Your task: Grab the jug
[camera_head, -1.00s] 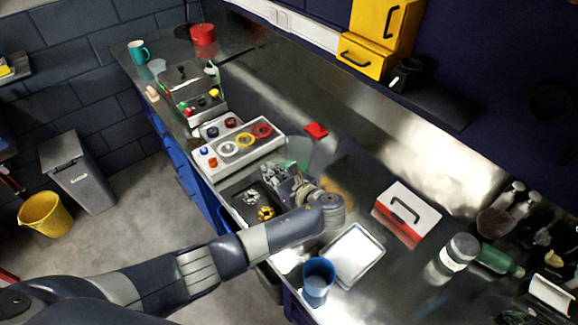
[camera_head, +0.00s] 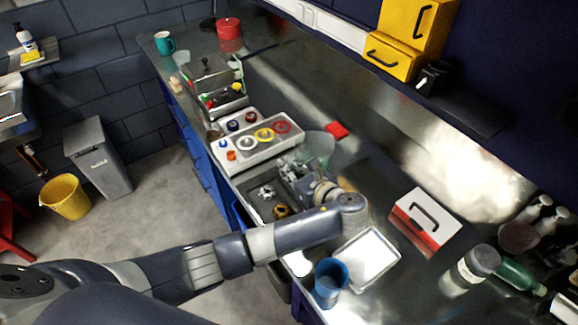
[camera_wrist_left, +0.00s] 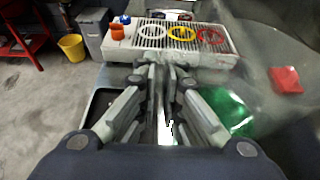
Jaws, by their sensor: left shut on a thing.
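A clear, see-through jug (camera_head: 319,147) shows faintly beside my left gripper in the head view. In the left wrist view the jug (camera_wrist_left: 262,75) is a large translucent shape to the right of the fingers, with a green patch (camera_wrist_left: 228,108) seen through or in it. My left gripper (camera_head: 290,168) is shut on the jug, with a thin pale strip between its fingers in the wrist view (camera_wrist_left: 164,100); the contact is partly hidden. I cannot tell whether the jug's base touches the bench. My right gripper is not in view.
A grey tray with coloured rings (camera_head: 262,143) lies just beyond the gripper. A dark bin with small parts (camera_head: 281,211) is beside it. A blue cup (camera_head: 330,284), a white tray (camera_head: 364,260) and a red-white box (camera_head: 427,218) stand nearer. The bench beyond the red block (camera_head: 337,130) is clear.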

